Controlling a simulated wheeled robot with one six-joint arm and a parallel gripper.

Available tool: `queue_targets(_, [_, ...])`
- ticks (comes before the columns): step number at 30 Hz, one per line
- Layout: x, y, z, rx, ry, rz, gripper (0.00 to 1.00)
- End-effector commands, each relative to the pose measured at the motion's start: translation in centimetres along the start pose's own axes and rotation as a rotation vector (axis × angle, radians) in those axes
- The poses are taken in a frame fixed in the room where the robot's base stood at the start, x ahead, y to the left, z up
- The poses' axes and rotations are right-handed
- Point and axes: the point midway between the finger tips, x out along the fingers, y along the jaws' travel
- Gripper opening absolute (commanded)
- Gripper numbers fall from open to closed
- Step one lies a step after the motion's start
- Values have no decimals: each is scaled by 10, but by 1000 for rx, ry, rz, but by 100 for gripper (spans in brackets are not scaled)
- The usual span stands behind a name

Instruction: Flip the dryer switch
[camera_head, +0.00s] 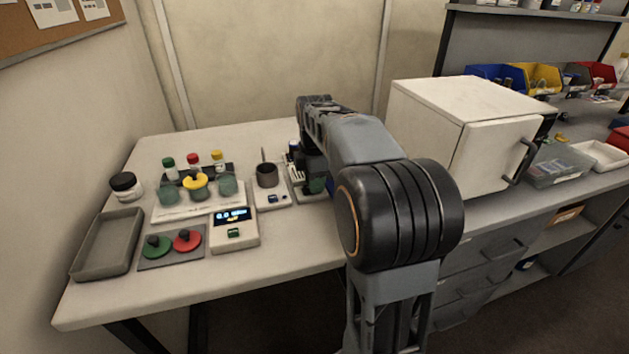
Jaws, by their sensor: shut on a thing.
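My gripper (296,169) is at the back right of the white table, low over a small pale device (304,196) with a dark green round part (315,186). My arm hides most of this device, and I cannot tell for sure that it is the dryer. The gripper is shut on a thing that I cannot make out. To its left stands another small white device (264,200) with a dark cup (267,174) and a blue-marked control on its front. No switch at my gripper shows clearly.
Left are a scale (234,237) reading 0.0, a rack (200,208) with green jars, several small bottles, red and green lids on a grey mat (155,261), a black-lidded jar (126,186) and a grey tray (105,245). A white cabinet (431,128) stands right. The table's front is clear.

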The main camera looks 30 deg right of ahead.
Motion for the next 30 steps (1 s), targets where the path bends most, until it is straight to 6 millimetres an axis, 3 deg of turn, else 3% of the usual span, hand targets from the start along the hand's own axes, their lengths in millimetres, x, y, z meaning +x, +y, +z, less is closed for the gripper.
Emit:
queue_targets(12, [-5, 0, -8, -2, -304, -3, 0])
queue_targets(23, [-2, 0, -8, 0, -330, 1, 0])
queue_targets(24, [-2, 0, -8, 0, -330, 1, 26])
queue_targets(27, [-2, 0, -8, 0, -329, 1, 34])
queue_targets(30, [-2, 0, -8, 0, -329, 1, 34])
